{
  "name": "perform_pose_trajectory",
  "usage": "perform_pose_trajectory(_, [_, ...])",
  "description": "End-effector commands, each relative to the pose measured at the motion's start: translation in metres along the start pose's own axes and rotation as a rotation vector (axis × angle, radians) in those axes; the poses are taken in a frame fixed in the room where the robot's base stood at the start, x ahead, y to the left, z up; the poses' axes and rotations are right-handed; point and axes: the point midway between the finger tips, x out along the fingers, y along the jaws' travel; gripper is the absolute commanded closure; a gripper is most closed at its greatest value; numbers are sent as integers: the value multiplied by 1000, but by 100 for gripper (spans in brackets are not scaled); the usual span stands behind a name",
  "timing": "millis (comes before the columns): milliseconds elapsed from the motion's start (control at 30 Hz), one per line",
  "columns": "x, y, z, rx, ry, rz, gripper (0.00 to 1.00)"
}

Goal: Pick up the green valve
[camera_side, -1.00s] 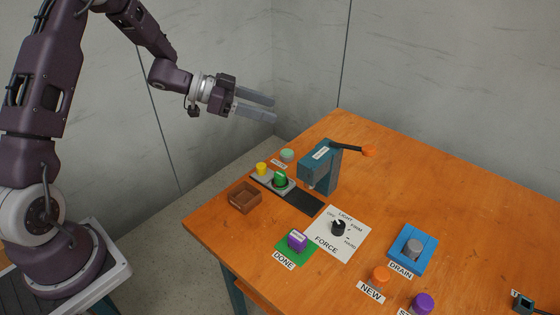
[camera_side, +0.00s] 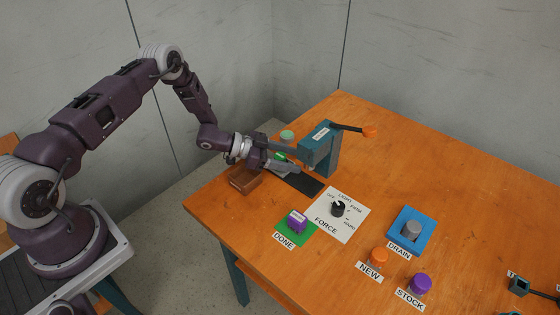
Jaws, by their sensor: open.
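The green valve (camera_side: 280,156) sits on a plate near the table's left edge, beside the teal press. Only a small part of it shows. My gripper (camera_side: 292,160) is open and low over the plate, with one finger on each side of the green valve as seen from this side. I cannot tell whether the fingers touch it. The yellow piece that stood beside the valve is hidden behind my gripper.
A teal press (camera_side: 320,152) with an orange-tipped lever (camera_side: 368,132) stands just right of my gripper. A brown box (camera_side: 244,180) lies in front, and a pale green button (camera_side: 287,135) behind. A FORCE dial (camera_side: 338,209) and DONE button (camera_side: 297,221) are nearer the camera.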

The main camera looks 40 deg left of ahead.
Motion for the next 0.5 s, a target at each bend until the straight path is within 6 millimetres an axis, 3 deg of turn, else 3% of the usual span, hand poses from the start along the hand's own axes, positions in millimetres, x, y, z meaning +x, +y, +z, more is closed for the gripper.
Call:
perform_pose_trajectory(100, [0,0,0,0,0,0,43])
perform_pose_trajectory(400, [-1,0,0,0,0,0,100])
perform_pose_trajectory(500, [-1,0,-1,0,1,0,100])
